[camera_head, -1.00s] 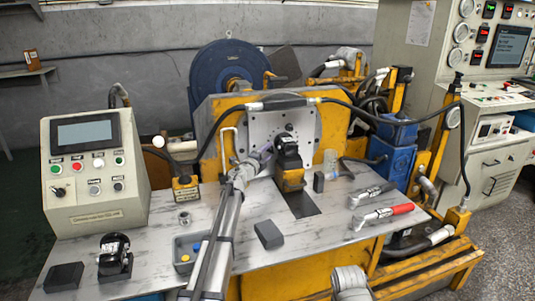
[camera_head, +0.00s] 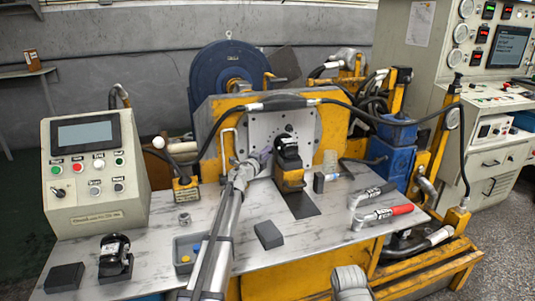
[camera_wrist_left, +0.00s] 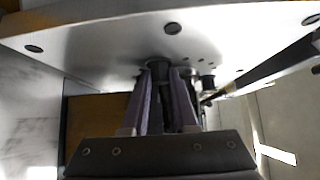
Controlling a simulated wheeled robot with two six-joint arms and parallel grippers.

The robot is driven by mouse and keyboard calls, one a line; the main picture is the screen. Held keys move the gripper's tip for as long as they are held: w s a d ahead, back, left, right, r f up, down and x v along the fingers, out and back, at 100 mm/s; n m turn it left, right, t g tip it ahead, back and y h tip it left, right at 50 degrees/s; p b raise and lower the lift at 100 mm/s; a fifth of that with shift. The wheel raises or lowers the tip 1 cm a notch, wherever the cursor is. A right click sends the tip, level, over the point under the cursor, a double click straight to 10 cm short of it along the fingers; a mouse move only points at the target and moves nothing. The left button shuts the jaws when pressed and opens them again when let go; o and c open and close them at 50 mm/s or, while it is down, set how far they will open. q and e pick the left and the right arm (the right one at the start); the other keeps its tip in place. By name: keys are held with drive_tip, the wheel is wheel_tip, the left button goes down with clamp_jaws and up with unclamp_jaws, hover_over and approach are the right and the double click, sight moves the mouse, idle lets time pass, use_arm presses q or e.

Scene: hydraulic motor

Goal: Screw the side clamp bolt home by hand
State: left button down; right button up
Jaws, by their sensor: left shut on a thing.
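My left gripper (camera_head: 266,153) is at the pale metal mounting plate (camera_head: 303,122), just left of the black motor (camera_head: 287,147) on its yellow support. In the left wrist view, the two purple fingers (camera_wrist_left: 166,92) are closed around a dark round piece, which looks like the side clamp bolt (camera_wrist_left: 159,66). It sits against the underside or face of the plate. The thread and how deep it sits are hidden. In the head view the bolt is too small and covered to make out.
A control box (camera_head: 95,170) stands on the left of the grey table. A small tray (camera_head: 187,246), a dark block (camera_head: 268,235) and a second black motor part (camera_head: 114,250) lie in front. A black hose arches above the plate.

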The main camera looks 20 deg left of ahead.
use_arm(q)
drive_tip(key=shift+w+d+r+m+g+y+p, duration=0.15)
drive_tip(key=shift+m+g+y+p, duration=0.4)
drive_tip(key=shift+p, duration=1)
drive_tip(key=shift+s+a+r+m+g+y+p, duration=0.1)
drive_tip(key=shift+r+m+g+y+p, duration=0.1)
drive_tip(key=shift+m+g+p, duration=1)
drive_tip(key=shift+w+d+r+m+g+y+p, duration=0.15)
drive_tip(key=shift+m+g+y+p, duration=0.15)
drive_tip(key=shift+p, duration=1.55)
drive_tip(key=shift+s+a, duration=0.1)
drive_tip(key=c, duration=0.7)
unclamp_jaws()
